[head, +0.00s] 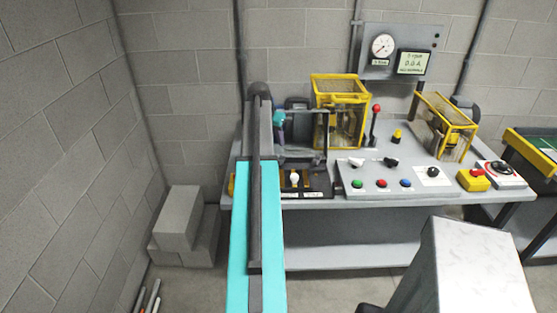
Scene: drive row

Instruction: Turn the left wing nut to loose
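A dark base plate (318,183) with yellow and orange markings lies at the left end of the grey bench. A small pale knob (294,177), perhaps a wing nut, stands on it just right of my teal arm. My arm covers the plate's left part, and I cannot make out a left wing nut. My arm reaches up over the bench's left end. Its far end, with a small teal part, is near the plate's back. My gripper is small and dark there, around (282,146), and its fingers cannot be told apart.
The bench (400,195) carries a yellow guard cage (340,88), a red-topped lever (375,125), a button panel (383,182), a second yellow guard (444,118) and an emergency stop (473,179). Grey blocks (183,228) stand on the floor left. A gauge panel (400,52) hangs behind.

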